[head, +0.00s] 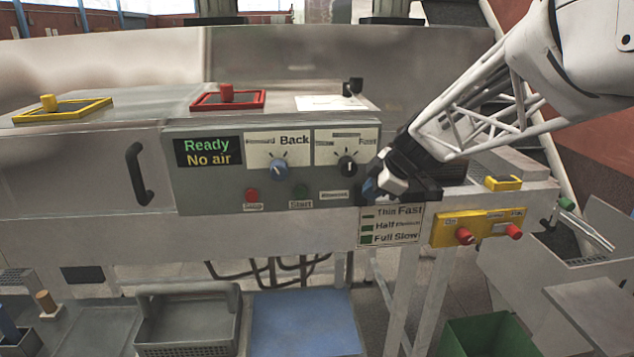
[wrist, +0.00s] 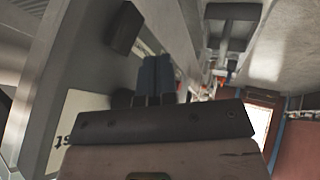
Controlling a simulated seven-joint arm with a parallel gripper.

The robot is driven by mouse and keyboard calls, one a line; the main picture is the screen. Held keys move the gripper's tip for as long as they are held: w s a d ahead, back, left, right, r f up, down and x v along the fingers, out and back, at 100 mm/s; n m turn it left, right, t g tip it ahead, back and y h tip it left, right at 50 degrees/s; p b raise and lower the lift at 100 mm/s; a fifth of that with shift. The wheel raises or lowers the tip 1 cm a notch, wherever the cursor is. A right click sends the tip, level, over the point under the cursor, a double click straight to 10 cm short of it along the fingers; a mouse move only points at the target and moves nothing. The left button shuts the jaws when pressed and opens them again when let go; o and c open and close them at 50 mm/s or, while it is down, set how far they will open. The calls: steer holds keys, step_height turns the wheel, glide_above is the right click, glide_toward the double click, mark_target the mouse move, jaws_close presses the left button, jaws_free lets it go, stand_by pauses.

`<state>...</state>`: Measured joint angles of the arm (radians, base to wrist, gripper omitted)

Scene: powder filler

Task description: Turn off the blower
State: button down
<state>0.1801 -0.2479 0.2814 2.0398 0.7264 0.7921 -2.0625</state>
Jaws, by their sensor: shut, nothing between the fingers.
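A grey control panel (head: 225,180) fills the middle of the head view. Its display (head: 208,152) reads "Ready" and "No air". A yellow box (head: 478,229) with two red knobs is mounted lower right; I cannot read which control is the blower's. My gripper (head: 370,189) is shut and empty at the panel's right edge, beside the black knob. Its blue fingers show together in the wrist view (wrist: 157,76).
A label plate (head: 390,225) with thickness and speed words hangs below my gripper. A black door handle (head: 139,174) stands out left of the panel. Red and yellow framed fittings sit on top. A grey basket (head: 188,316) and a green bin (head: 484,337) are below.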

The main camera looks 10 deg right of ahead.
steer(key=w+r+v, duration=0.1)
steer(key=w+v, duration=0.1)
steer(key=v, duration=0.7)
steer(key=shift+s+d+r, duration=0.2)
steer(key=shift+d, duration=0.05)
steer(key=s+a+f+m+g+h, duration=0.1)
steer(key=s+f+m, duration=0.3)
steer(key=s, duration=0.6)
steer(key=s+a+f+m+g+h, duration=0.1)
steer(key=s+a+f+m+h, duration=0.1)
steer(key=s+f+m, duration=0.3)
steer(key=s+a+f+m+h, duration=0.2)
steer(key=s+m, duration=0.5)
steer(key=s, duration=0.7)
step_height(320, 180, down, 2)
steer(key=shift+s+a+f+m+g, duration=0.3)
steer(key=shift+s+a+g, duration=0.1)
steer(key=shift+a, duration=0.25)
